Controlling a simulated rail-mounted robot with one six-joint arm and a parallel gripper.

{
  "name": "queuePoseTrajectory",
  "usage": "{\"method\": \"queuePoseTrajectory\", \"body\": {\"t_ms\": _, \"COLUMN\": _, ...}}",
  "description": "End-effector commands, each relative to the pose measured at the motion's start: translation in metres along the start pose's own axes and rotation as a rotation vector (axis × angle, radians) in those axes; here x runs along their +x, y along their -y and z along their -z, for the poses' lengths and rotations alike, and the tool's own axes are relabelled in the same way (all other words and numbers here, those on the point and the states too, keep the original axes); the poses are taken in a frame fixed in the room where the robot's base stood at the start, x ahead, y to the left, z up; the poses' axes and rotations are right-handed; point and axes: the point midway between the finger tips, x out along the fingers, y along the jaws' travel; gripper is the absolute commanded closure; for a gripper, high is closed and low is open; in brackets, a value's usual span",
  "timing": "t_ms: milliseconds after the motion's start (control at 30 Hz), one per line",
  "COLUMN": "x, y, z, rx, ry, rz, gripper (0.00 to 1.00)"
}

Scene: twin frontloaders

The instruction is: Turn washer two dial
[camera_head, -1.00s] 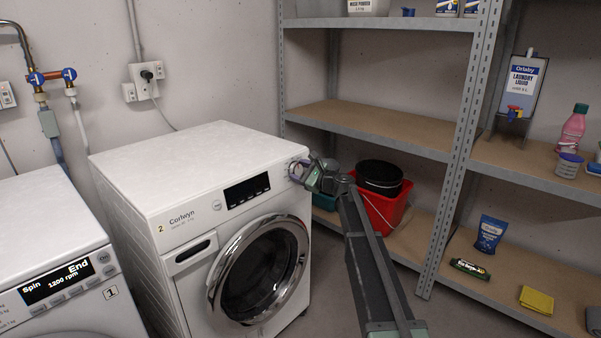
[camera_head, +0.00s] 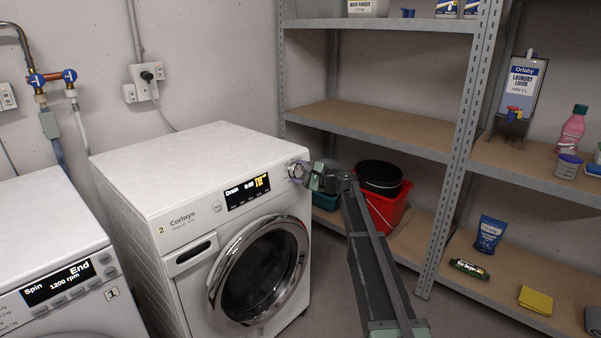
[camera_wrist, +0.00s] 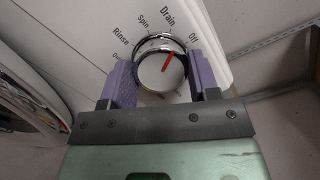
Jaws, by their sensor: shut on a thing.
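Washer two (camera_head: 190,237) is the white Corlwyn machine marked 2, with its round door shut. Its display (camera_head: 247,191) is lit and reads Drain with a time beside it. The dial (camera_wrist: 161,73) is a round silver knob at the panel's right end, with a red pointer aimed near the Drain label. My gripper (camera_wrist: 161,84) is shut on the dial, a purple finger on each side of it. In the head view my gripper (camera_head: 299,172) hides most of the dial.
Washer one (camera_head: 60,287) stands at left, its display reading Spin, End, 1200 rpm. Metal shelving (camera_head: 465,150) stands close on the right.

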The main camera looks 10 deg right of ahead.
Motion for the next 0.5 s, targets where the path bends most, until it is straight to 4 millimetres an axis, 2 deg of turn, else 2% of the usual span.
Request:
{"method": "queuePoseTrajectory", "body": {"t_ms": 200, "x": -0.0003, "y": 0.0009, "z": 0.0006, "rx": -0.09, "ry": 0.004, "rz": -0.015, "gripper": 0.68}}
{"method": "queuePoseTrajectory", "body": {"t_ms": 500, "x": -0.0002, "y": 0.0005, "z": 0.0006, "rx": -0.127, "ry": 0.007, "rz": -0.021, "gripper": 0.68}}
